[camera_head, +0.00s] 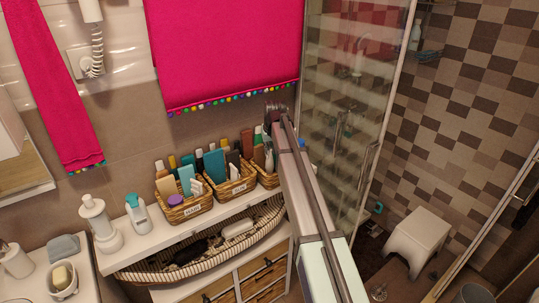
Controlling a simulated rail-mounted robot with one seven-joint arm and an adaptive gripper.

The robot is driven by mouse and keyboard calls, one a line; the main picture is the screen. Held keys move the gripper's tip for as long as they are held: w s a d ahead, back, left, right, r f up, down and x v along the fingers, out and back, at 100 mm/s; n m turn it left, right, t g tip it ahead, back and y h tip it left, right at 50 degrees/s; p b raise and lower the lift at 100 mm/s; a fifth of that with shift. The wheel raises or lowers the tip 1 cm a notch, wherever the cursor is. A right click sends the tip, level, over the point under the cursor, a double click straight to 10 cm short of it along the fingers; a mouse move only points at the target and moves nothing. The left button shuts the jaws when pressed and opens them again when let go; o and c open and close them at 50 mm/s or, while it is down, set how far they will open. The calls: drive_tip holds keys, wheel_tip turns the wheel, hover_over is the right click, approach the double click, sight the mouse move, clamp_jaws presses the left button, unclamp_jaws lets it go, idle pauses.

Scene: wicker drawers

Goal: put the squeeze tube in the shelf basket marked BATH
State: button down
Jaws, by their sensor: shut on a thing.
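Three wicker baskets stand in a row on the white shelf: a left one (188,212), a middle one (236,187) and a right one (268,178). The left and middle ones carry small pale labels too small to read surely; the right one's front is partly hidden by my arm, so I cannot tell which is marked BATH. My gripper (274,112) is at the far end of my arm, above and behind the right basket, small and seen from behind. It is shut on the squeeze tube, which is mostly hidden behind my arm.
The baskets are crowded with bottles and cards. A white pump bottle (98,222) and a teal-capped bottle (137,212) stand left on the shelf. A long striped basket (150,270) lies below. A pink towel (222,50) hangs behind; the glass shower door (345,120) stands right.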

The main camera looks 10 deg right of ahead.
sight(269, 155)
drive_tip(key=shift+f+p, duration=0.55)
drive_tip(key=shift+f, duration=1.55)
drive_tip(key=shift+f, duration=0.15)
drive_tip(key=c, duration=1.2)
unclamp_jaws()
drive_tip(key=shift+r, duration=0.25)
drive_tip(key=b+v, duration=0.3)
drive_tip(key=v, duration=0.8)
drive_tip(key=shift+s+r, duration=0.15)
drive_tip(key=shift+r, duration=0.25)
